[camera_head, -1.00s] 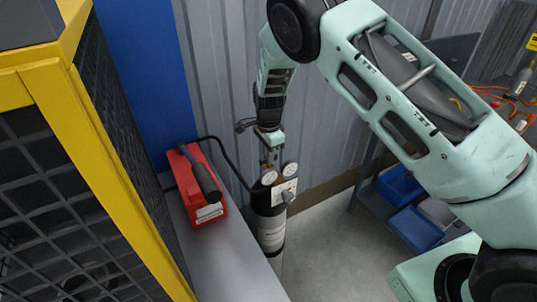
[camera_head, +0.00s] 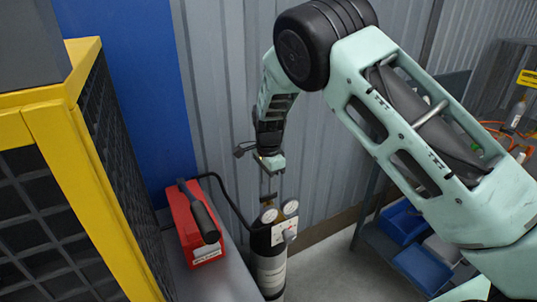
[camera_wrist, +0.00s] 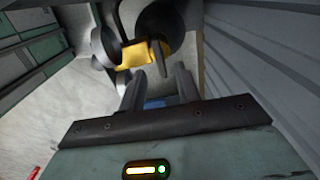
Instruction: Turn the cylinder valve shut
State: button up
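The dark gas cylinder (camera_head: 270,262) with a white label band stands upright against the corrugated wall, two round white gauges (camera_head: 290,207) and a white plate at its top. My gripper (camera_head: 268,190) points down just above the gauges. In the wrist view, its two dark fingers (camera_wrist: 160,76) are apart. The brass valve body (camera_wrist: 133,55) lies just beyond the fingertips, with a thin grey-brown piece (camera_wrist: 158,58) in line with the gap between them. I see no grip on it. Whether a finger touches the valve is unclear.
A yellow-framed mesh guard (camera_head: 100,180) stands at the left. Blue bins (camera_head: 402,220) sit on a shelf at the right.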

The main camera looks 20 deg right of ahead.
aim_at(269, 195)
notch_tip(269, 195, up, 13)
jog(key=b, duration=0.2)
jog(key=shift+r, duration=0.1)
jog(key=s+a+r+n+y, duration=0.1)
jog(key=s+a+n, duration=0.35)
jog(key=s, duration=0.45)
jog(key=s+a+r+n+y, duration=0.1)
jog(key=s+a+n, duration=0.4)
jog(key=s, duration=0.4)
jog(key=s+d+f+n, duration=0.1)
jog(key=s+n, duration=0.6)
jog(key=s, duration=0.3)
jog(key=s+d+n+h, duration=0.1)
jog(key=s+d+n, duration=0.1)
jog(key=s+n, duration=0.5)
jog(key=s, duration=0.4)
jog(key=shift+f, duration=0.4)
